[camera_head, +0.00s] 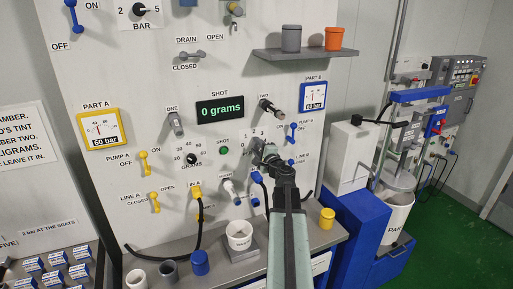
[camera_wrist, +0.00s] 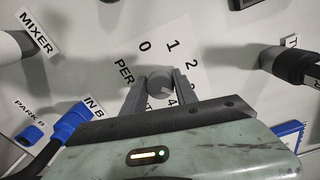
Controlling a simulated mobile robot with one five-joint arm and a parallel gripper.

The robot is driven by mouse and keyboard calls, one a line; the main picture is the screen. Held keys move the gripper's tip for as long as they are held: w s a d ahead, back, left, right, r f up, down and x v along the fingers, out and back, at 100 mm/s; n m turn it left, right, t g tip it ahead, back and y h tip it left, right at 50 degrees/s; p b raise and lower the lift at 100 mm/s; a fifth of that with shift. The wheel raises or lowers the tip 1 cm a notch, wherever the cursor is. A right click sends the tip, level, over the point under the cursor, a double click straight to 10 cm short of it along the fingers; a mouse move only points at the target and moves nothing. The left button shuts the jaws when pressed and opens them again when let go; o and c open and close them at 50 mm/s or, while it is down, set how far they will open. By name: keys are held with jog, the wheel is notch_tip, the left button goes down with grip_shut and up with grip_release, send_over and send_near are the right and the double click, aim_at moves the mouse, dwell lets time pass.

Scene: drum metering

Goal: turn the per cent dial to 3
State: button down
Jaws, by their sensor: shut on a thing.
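The per cent dial (camera_wrist: 159,86) is a small grey round knob on the white panel, between my gripper's two fingers in the wrist view. My gripper (camera_wrist: 160,78) is shut on it. The printed figures 0, 1 and 2 show around it, with part of a 4 at the lower right. The 3 is mostly covered by the right finger. The PER CENT label (camera_wrist: 124,72) is partly hidden by the left finger. I cannot tell which figure the dial points at. In the head view my gripper (camera_head: 269,153) reaches the panel and covers most of the dial.
A blue IN B connector (camera_wrist: 72,125) and a mixer fitting (camera_wrist: 14,45) are left of my gripper; a dark handle (camera_wrist: 292,66) is at right. The display (camera_head: 220,110) reads 0 grams. A white cup (camera_head: 239,235) stands on the ledge below.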

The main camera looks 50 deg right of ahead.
jog(key=c, duration=1)
grip_release()
jog(key=shift+o, duration=0.2)
jog(key=v, duration=0.7)
jog(key=shift+s+a, duration=0.15)
jog(key=shift+s, duration=0.2)
